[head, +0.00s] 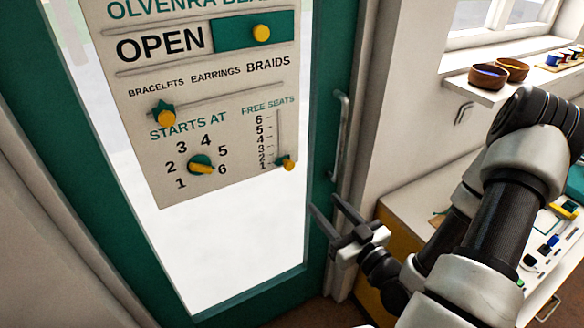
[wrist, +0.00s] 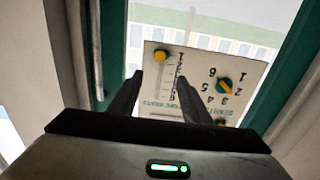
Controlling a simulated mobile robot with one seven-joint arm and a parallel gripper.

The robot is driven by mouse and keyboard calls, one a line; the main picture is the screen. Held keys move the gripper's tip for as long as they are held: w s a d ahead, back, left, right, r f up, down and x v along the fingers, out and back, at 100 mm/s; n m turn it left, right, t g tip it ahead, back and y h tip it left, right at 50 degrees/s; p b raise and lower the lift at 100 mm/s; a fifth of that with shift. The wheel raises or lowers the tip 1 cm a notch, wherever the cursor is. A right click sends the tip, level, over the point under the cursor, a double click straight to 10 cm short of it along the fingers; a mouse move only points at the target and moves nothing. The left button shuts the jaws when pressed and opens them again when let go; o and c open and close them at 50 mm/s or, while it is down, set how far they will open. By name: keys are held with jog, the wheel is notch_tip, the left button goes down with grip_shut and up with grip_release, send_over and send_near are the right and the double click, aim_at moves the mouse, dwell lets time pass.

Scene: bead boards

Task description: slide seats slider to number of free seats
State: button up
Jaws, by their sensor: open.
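The free seats slider is a vertical slot with a scale from 1 to 6 on a white sign board (head: 222,190) on the door. Its yellow knob (head: 289,165) with a green pointer stands at the bottom, at about 1. In the wrist view the board appears upside down, with the knob (wrist: 161,55) near its upper left corner. My gripper (head: 325,203) is open and empty, below and to the right of the knob and apart from it. In the wrist view the open fingers (wrist: 159,80) point toward the board, the knob showing between and beyond the tips.
The board also has a starts-at dial (head: 201,164), a bracelets-earrings-braids slider (head: 164,114) and an OPEN slider (head: 261,33). A door handle (head: 340,135) stands right of the board. Brown bowls (head: 488,76) sit on a shelf; a counter with small coloured pieces is at right.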

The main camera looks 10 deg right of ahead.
aim_at(291, 166)
jog(key=b+x, duration=0.8)
jog(key=x, duration=0.9)
jog(key=shift+w, duration=0.15)
grip_shut()
